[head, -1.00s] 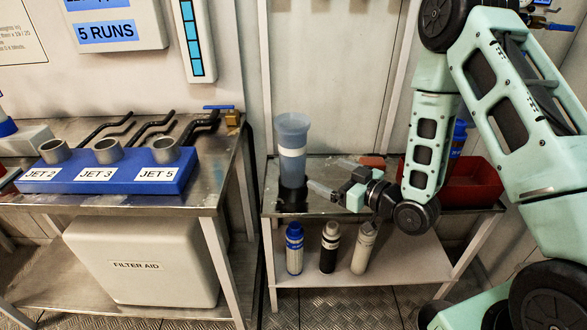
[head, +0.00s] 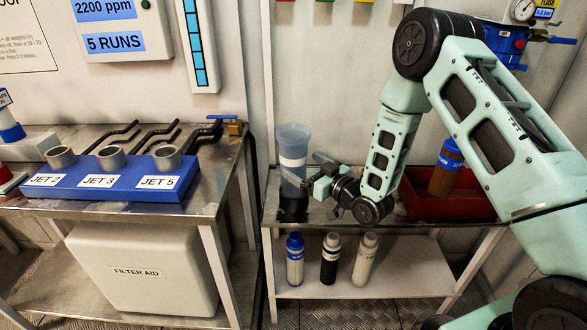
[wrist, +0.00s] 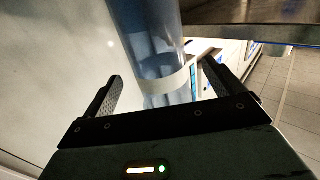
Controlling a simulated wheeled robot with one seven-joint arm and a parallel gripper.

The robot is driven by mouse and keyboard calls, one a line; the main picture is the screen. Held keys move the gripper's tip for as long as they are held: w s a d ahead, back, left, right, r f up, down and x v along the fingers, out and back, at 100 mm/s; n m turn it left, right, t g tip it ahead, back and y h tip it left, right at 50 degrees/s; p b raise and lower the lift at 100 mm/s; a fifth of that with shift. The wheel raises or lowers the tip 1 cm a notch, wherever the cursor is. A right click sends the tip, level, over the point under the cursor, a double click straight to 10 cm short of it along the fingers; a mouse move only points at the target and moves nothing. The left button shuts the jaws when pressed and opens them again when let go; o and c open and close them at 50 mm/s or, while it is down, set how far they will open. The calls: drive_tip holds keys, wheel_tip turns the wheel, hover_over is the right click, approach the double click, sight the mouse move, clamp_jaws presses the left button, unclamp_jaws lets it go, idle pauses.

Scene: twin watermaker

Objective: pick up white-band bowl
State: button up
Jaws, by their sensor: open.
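The white-band bowl (head: 292,141) is a tall, translucent blue cylinder with a white band around it. It stands upright on a black base (head: 293,210) at the left end of the metal table. My gripper (head: 300,167) is open at the bowl's right side, just below band height. One finger crosses in front of the bowl in the head view. In the wrist view the bowl (wrist: 152,45) shows between the two spread fingers of my gripper (wrist: 161,70); I cannot tell whether either finger touches it.
Three bottles (head: 329,262) stand on the shelf below. A blue jet block (head: 105,178) is on the left bench, with a gap between bench and table.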

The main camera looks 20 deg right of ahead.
drive_tip(key=shift+x, duration=2.65)
drive_tip(key=shift+d+r, duration=0.1)
drive_tip(key=c, duration=1.2)
